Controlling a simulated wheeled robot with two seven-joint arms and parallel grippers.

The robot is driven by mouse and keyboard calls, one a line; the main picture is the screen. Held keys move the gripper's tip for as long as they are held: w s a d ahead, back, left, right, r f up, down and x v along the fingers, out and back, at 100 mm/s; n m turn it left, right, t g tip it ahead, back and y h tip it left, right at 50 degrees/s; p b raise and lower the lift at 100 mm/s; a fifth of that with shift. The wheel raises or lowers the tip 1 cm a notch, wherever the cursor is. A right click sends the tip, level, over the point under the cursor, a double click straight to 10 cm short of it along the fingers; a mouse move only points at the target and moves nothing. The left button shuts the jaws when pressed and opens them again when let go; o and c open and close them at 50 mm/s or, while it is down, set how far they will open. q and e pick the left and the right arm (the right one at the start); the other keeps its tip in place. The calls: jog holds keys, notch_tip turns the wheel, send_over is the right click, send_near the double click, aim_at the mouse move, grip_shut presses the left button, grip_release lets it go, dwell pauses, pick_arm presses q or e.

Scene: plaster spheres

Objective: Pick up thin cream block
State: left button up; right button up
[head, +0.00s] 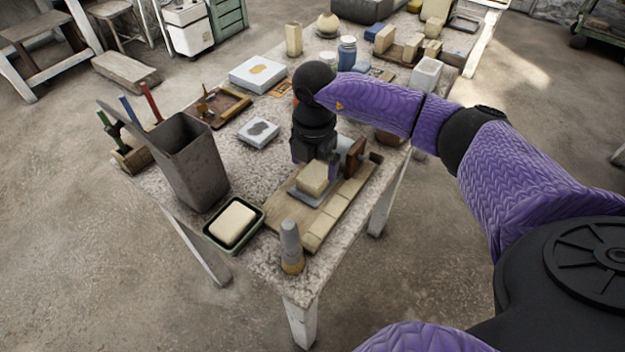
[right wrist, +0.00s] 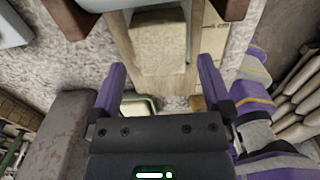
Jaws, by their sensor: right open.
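A cream block (head: 313,178) lies on a grey plate (head: 305,196) on the wooden board, just below my right gripper. In the right wrist view the block (right wrist: 158,45) shows ahead of and between the two purple fingertips. My right gripper (head: 318,160) is open and points down over the block; in the right wrist view its fingers (right wrist: 161,66) are apart with nothing held. Contact with the block cannot be told. A second cream block (head: 232,222) lies in a dark green tray (head: 208,236) at the table's near-left side. My left gripper is not in view.
A tall grey bin (head: 190,165) stands left of the board (head: 282,215). A grey-topped cylinder (head: 290,245) stands at the near corner. White boxes (head: 258,74) (head: 258,133) lie farther back. Brown upright pieces (head: 354,158) stand close right of the gripper.

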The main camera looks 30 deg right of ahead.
aim_at(315, 173)
jog(key=f, duration=0.2)
jog(key=f+b, duration=0.1)
jog(key=shift+d+f, duration=0.2)
jog(key=shift+f, duration=0.15)
jog(key=shift+r, duration=0.15)
grip_shut()
